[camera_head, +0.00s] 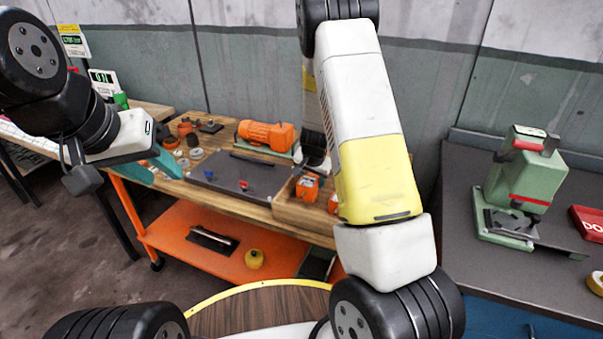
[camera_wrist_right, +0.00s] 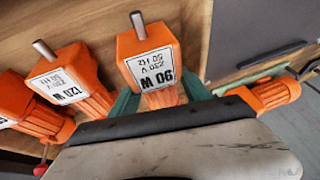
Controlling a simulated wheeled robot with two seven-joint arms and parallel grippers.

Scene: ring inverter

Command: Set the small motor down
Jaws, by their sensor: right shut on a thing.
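In the head view, the orange motor (camera_head: 307,187) shows below the right gripper (camera_head: 310,172), at the left end of the wooden tray (camera_head: 283,213). I cannot tell whether it touches the tray floor. My left gripper (camera_head: 165,164) is at the left near the bench edge, its teal fingers partly hidden; its opening is unclear.
A motor labelled 120 W (camera_wrist_right: 72,80) and another orange motor (camera_wrist_right: 20,105) stand beside the held one. A grey mat (camera_head: 225,172) lies left of the tray. A large orange motor (camera_head: 265,135) stands behind it. A green press (camera_head: 522,185) is on the right bench.

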